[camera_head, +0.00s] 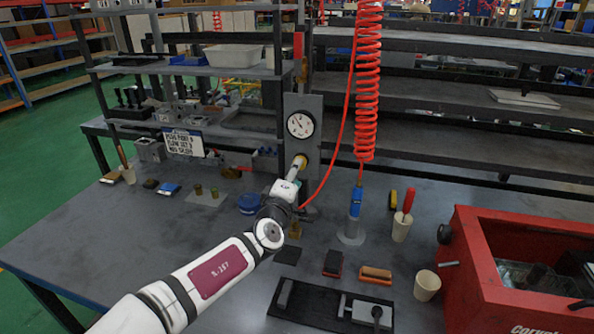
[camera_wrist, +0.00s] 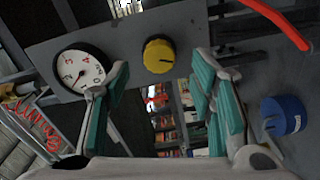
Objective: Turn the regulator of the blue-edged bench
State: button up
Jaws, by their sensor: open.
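The yellow regulator knob (camera_wrist: 158,56) sits on a grey upright panel (camera_head: 313,104) on the blue-edged bench (camera_head: 60,255). A dark slot line marks the knob's face. A round white gauge (camera_head: 300,124) is above it in the head view; the gauge (camera_wrist: 82,72) is left of the knob in the wrist view. My gripper (camera_wrist: 160,78) is open, its teal-padded fingers spread to either side below the knob in the wrist view. Nothing is between the fingers. In the head view my gripper (camera_head: 296,172) is close to the panel and partly covers the knob.
A red coiled hose (camera_head: 367,90) hangs to the right, above a blue air tool (camera_head: 355,202). A blue round part (camera_head: 250,203) lies left of my gripper. A red toolbox (camera_head: 465,270) stands at the right. Brushes and a cup (camera_head: 427,285) are in front.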

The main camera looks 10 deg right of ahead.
jog(key=v, duration=0.8)
jog(key=shift+s, duration=0.25)
